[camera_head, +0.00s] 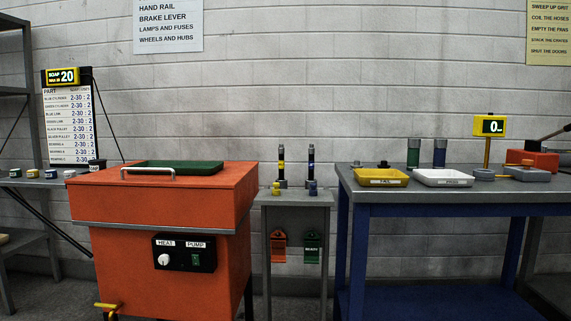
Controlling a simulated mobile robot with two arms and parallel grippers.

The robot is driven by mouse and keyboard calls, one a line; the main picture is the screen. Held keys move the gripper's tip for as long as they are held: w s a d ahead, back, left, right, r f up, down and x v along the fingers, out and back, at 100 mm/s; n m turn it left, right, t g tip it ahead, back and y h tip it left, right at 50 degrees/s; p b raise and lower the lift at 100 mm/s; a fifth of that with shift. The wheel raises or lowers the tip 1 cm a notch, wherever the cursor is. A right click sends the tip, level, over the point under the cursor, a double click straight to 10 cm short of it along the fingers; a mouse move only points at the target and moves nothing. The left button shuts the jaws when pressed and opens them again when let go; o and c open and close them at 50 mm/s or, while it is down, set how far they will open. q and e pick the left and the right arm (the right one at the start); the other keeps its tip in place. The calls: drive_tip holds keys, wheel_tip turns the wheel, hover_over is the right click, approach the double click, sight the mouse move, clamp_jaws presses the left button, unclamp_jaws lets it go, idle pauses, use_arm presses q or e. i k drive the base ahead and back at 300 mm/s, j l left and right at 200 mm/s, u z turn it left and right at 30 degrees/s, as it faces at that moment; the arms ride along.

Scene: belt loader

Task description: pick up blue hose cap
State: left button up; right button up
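A small dark blue cap-like piece (313,188), which looks like the blue hose cap, sits on the narrow grey stand (295,198) near its right front edge. A similar yellow piece (276,188) sits to its left on the same stand. Behind them stand two upright black cylinders, one with a yellow band (281,167) and one with a blue band (311,167). Neither of my grippers shows in the head view.
An orange washer cabinet (165,200) with a green tray (180,167) on top stands left of the stand. A blue-legged workbench (460,207) stands to the right, holding a yellow tray (381,178) and a white tray (443,178). Orange (279,246) and green (312,247) tags hang below the stand's top.

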sight(312, 192)
drive_tip(key=i+j, duration=0.25)
drive_tip(key=i, duration=0.2)
drive_tip(key=i+j, duration=0.25)
drive_tip(key=i, duration=0.15)
